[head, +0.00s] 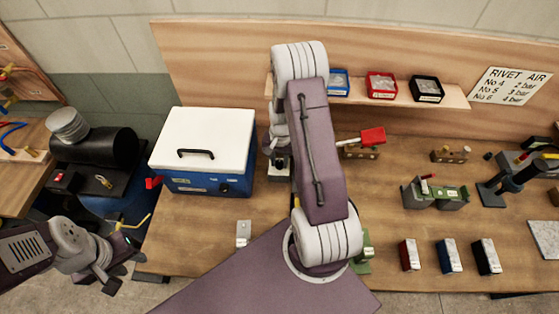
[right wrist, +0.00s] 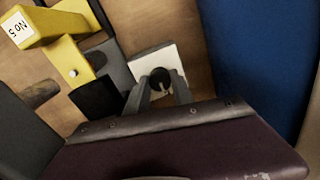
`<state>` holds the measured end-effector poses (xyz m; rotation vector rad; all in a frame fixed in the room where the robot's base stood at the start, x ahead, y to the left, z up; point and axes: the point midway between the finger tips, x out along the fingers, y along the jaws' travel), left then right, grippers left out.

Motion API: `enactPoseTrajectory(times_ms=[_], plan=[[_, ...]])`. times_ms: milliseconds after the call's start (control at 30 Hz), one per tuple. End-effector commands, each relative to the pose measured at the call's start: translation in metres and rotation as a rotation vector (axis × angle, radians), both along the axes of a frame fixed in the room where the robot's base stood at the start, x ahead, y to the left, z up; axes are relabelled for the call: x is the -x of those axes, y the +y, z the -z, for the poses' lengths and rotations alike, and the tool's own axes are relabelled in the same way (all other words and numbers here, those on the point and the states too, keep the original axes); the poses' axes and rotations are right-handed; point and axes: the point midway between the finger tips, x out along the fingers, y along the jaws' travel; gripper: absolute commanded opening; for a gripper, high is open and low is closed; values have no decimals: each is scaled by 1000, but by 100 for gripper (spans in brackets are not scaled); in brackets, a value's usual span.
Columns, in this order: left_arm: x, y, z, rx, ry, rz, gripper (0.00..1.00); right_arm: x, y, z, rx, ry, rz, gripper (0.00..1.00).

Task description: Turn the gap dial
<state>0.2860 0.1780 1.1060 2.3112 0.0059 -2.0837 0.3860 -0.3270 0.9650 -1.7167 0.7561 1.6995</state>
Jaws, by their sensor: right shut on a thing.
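The gap dial (right wrist: 161,76) is a small black round knob with a pale mark, on a white plate (right wrist: 168,57) in the right wrist view. My right gripper (right wrist: 161,91) has its two grey fingers on either side of the knob and is shut on it. In the head view my right arm covers the middle of the bench, and the dial and fingertips are hidden. My left gripper (head: 124,272) is at the lower left of the head view, empty, with its fingers apart, off the bench's left end.
A blue box with a white lid (head: 211,138) stands close left of my right arm; its blue side (right wrist: 255,60) shows in the right wrist view. A yellow part labelled No 5 (right wrist: 45,27) is near the dial. Red, blue and black blocks (head: 448,256) line the front right.

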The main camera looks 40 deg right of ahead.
Motion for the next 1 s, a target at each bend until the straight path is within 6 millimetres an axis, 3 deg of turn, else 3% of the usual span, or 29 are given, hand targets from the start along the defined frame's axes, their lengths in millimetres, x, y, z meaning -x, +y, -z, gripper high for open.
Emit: enactPoseTrajectory(times_ms=[367, 400, 467, 800, 1000], plan=[[0, 0, 0, 0, 0, 0, 36, -1, -1, -1, 2, -4, 3, 0], [0, 0, 0, 0, 0, 0, 36, -1, -1, -1, 2, -4, 3, 34], [0, 0, 0, 0, 0, 0, 36, -1, -1, -1, 2, -3, 3, 50], [0, 0, 1, 0, 0, 0, 36, -1, -1, -3, 1, -3, 3, 50], [0, 0, 10, 0, 0, 0, 36, -2, -2, -41, 4, -9, 3, 50]])
